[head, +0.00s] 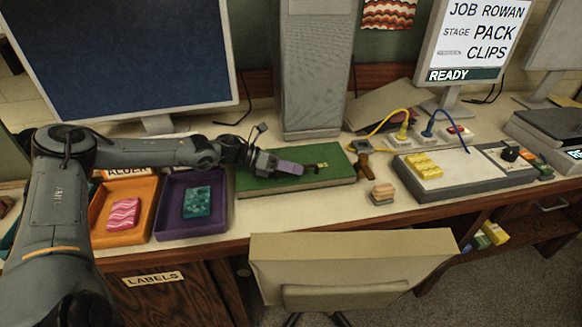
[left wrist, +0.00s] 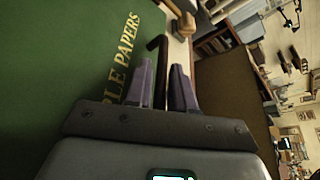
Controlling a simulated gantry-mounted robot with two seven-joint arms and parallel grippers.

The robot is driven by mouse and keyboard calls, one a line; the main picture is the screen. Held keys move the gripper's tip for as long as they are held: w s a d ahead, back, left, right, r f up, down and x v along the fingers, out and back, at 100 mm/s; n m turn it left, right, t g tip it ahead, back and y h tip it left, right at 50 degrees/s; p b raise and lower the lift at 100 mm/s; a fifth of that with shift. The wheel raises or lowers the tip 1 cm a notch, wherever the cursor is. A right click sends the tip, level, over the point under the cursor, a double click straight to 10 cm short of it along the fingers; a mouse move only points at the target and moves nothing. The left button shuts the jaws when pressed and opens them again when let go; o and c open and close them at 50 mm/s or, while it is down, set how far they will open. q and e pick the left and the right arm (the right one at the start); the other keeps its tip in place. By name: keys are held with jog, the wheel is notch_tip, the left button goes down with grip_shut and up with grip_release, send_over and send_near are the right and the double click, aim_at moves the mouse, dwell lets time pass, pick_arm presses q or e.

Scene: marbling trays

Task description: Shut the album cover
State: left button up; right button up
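The green album (head: 290,181) lies flat on the desk, and its cover looks shut. Gold lettering ending in "PLE PAPERS" shows on the green cover (left wrist: 60,70) in the left wrist view. My left gripper (head: 300,168) reaches over the album from the left, with its purple fingers low over the cover. In the left wrist view the fingers (left wrist: 163,75) stand apart with a narrow gap. A dark strip shows in or behind that gap; whether the fingers touch it is unclear. My right gripper is not in view.
An orange tray (head: 98,212) and a purple tray (head: 168,215) stand left of the album. A wooden stamp-like block (head: 381,193) sits to its right. A grey tower (head: 312,85) rises behind it, and a chair (head: 350,262) stands in front.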

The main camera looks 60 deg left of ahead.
pick_arm(q)
jog(key=shift+a+r, duration=0.1)
jog(key=shift+s+a+r, duration=0.1)
jog(key=shift+s+a, duration=0.05)
jog(key=shift+s, duration=0.05)
jog(key=p+v, duration=0.2)
jog(key=v, duration=0.6)
jog(key=shift+s+a+p, duration=0.15)
jog(key=shift+s+p, duration=0.2)
jog(key=shift+p, duration=0.05)
jog(key=shift+s+a+r, duration=0.25)
jog(key=shift+s+a, duration=0.1)
jog(key=shift+s, duration=0.25)
